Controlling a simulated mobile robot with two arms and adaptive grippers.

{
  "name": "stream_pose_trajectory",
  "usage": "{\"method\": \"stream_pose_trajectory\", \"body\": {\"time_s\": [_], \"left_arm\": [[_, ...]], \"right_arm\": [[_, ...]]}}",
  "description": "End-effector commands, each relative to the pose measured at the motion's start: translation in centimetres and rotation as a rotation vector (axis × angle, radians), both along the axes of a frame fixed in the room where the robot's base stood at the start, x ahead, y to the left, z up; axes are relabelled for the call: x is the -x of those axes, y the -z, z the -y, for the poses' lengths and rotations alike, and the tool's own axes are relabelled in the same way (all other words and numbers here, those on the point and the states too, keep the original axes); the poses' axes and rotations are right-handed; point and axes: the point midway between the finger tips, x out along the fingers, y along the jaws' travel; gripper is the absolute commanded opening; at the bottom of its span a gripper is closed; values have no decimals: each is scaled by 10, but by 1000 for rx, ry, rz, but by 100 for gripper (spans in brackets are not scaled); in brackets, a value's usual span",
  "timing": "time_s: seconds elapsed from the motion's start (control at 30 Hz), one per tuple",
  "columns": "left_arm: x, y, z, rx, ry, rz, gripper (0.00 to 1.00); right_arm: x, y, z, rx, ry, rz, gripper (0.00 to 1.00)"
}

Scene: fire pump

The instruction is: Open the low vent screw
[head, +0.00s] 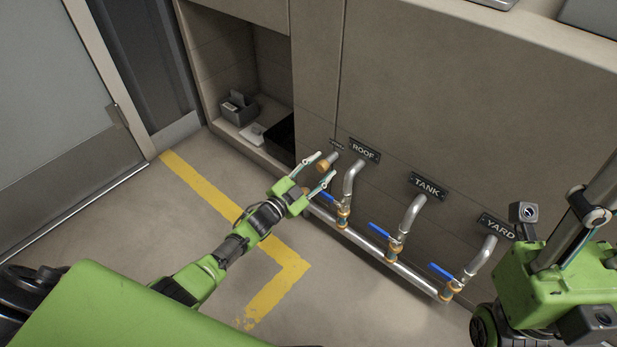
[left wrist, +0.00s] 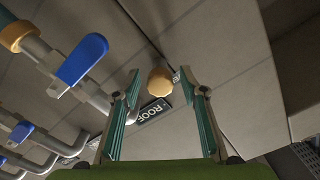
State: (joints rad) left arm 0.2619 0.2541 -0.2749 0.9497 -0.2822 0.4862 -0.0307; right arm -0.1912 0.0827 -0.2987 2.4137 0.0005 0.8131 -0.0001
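The low vent screw shows as a round brass knob (head: 324,166) on the wall, left of the ROOF sign and under a small label too small to read. In the left wrist view the brass knob (left wrist: 160,81) lies between the two fingertips, seen end-on. My left gripper (head: 321,169) is open, its fingers pointing at the wall on either side of the knob. It also shows in the left wrist view (left wrist: 160,74), with clear gaps beside the knob. I cannot tell how deep the knob sits between the fingers. My right gripper is out of view.
Steel pipes with blue-handled valves rise from a low manifold pipe (head: 375,249), under the ROOF (head: 364,150), TANK (head: 427,186) and YARD (head: 496,226) signs. The nearest blue handle (left wrist: 83,59) is left of the fingers. An open niche (head: 232,60) holds small boxes.

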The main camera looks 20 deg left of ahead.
Motion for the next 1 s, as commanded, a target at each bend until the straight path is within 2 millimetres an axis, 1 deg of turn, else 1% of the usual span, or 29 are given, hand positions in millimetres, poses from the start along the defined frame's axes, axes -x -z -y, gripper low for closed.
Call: {"method": "stream_pose_trajectory", "body": {"time_s": [0.17,0.4,0.5,0.6,0.73,1.0], "left_arm": [[25,2,-9,-1,0,-3,39],[71,2,-26,-1,0,-3,39],[86,1,-32,-1,-1,-3,39],[98,1,-36,0,-1,-3,39],[106,1,-39,-1,-2,-2,39],[108,0,-40,0,-2,-1,39]], "right_arm": [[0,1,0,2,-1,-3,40],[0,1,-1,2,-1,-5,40],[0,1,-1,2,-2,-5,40],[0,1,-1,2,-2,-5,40],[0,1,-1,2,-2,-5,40],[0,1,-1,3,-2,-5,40]]}}
